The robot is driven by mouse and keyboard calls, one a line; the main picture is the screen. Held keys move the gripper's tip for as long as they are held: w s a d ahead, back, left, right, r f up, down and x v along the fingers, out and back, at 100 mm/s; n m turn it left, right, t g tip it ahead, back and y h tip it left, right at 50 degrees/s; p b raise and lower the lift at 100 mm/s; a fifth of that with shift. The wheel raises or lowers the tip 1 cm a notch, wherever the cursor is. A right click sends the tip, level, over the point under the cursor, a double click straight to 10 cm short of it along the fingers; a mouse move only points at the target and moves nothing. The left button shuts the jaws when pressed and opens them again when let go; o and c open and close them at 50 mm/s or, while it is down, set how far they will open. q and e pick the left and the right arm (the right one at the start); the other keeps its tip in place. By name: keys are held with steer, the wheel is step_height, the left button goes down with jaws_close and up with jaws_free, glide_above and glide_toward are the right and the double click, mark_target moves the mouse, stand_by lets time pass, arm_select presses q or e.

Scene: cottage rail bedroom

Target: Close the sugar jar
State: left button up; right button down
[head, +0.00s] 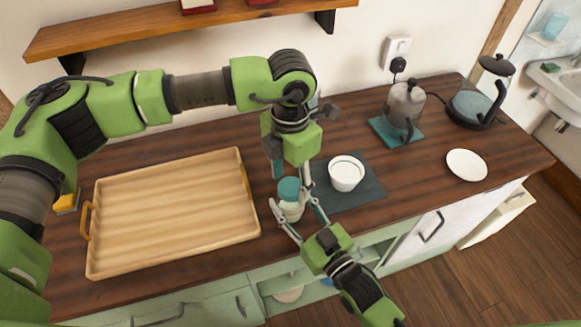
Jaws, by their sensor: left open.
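The sugar jar (291,211) stands on the wooden counter between the tray and the dark mat. It has a pale body, and a teal lid (288,187) shows at its top; I cannot tell whether the lid is fully seated. My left gripper (292,177) reaches down from above, open, with its fingers close to the lid. My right gripper (293,212) comes from the front right, its fingers spread on either side of the jar's body. Whether they touch the jar is unclear.
A wooden tray (99,258) lies to the left. A white bowl (346,173) stands on the dark mat (361,199) close on the right. Farther right are a glass pot (405,105) on a teal mat, a kettle (470,106) and a white plate (466,165). A shelf (120,32) hangs above.

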arm_select(q)
steer(key=shift+f, duration=0.4)
steer(key=c, duration=1.1)
steer(key=m, duration=0.5)
steer(key=shift+c, duration=0.2)
steer(key=o, duration=1.3)
step_height(320, 180, up, 12)
steer(key=shift+r, duration=0.1)
